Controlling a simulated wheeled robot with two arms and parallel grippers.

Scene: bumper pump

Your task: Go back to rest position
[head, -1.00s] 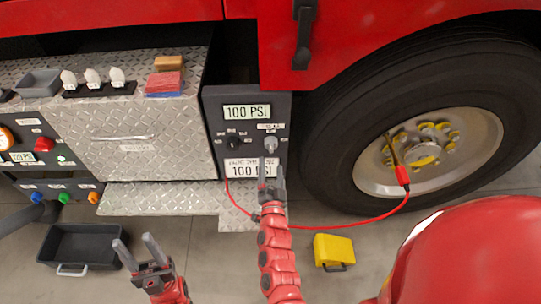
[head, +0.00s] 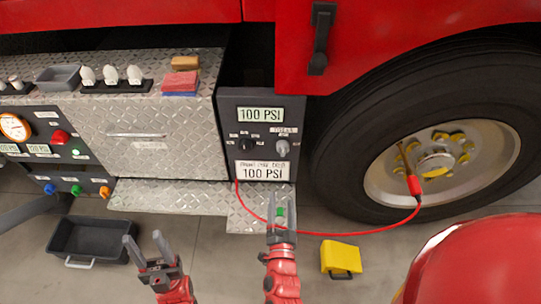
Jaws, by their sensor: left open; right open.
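My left gripper (head: 148,250) is open and empty, low in the view with its fingers pointing up, in front of the diamond-plate step. My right gripper (head: 281,207) is open, below the grey pump panel (head: 262,140) and apart from its knobs. A small green patch shows between its fingers; I cannot tell what it is. The panel has two displays that both read 100 PSI, a dark knob (head: 246,145) and a light grey knob (head: 282,148). A red hose (head: 350,231) runs from the panel, behind my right gripper, to the wheel (head: 440,165).
A dark grey bin (head: 62,240) and a yellow case (head: 340,257) lie on the floor. The diamond-plate step (head: 165,199) juts out under the drawer box (head: 140,140). A large red rounded shape (head: 480,270) fills the lower right.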

